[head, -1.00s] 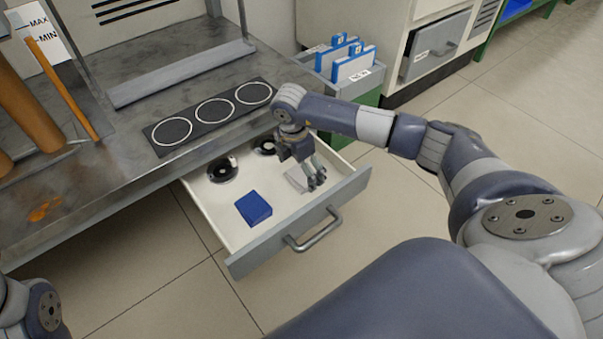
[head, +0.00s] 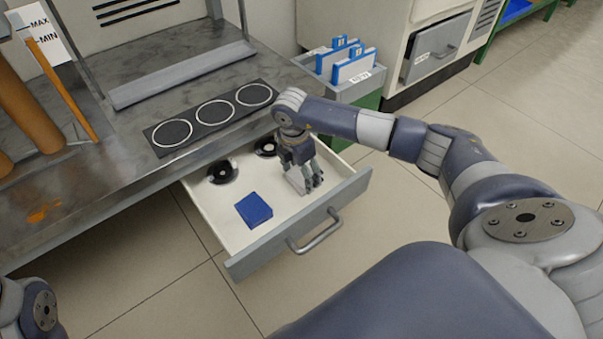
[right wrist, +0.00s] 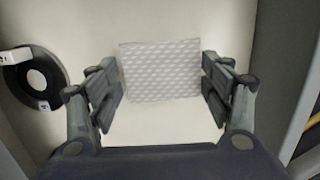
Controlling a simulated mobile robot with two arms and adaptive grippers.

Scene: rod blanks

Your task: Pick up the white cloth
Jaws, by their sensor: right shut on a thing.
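The white cloth (head: 295,180) is a folded, patterned pale square lying in the open drawer (head: 222,240), near its right end. My right gripper (head: 310,183) reaches down into the drawer over it. In the right wrist view the cloth (right wrist: 161,70) lies between the two fingers of the gripper (right wrist: 162,92), which press against its left and right edges. The gripper is shut on the cloth, which appears still at drawer-floor level. In the head view the fingers hide part of the cloth. My left gripper is out of view; only part of that arm shows at the lower left.
A blue folded cloth or block (head: 253,210) lies in the drawer, left of the gripper. Two black discs (head: 222,172) lie towards the back. The drawer's front has a handle (head: 315,232). The workbench (head: 90,190) overhangs behind. A bin with blue-edged folders (head: 352,68) stands beyond.

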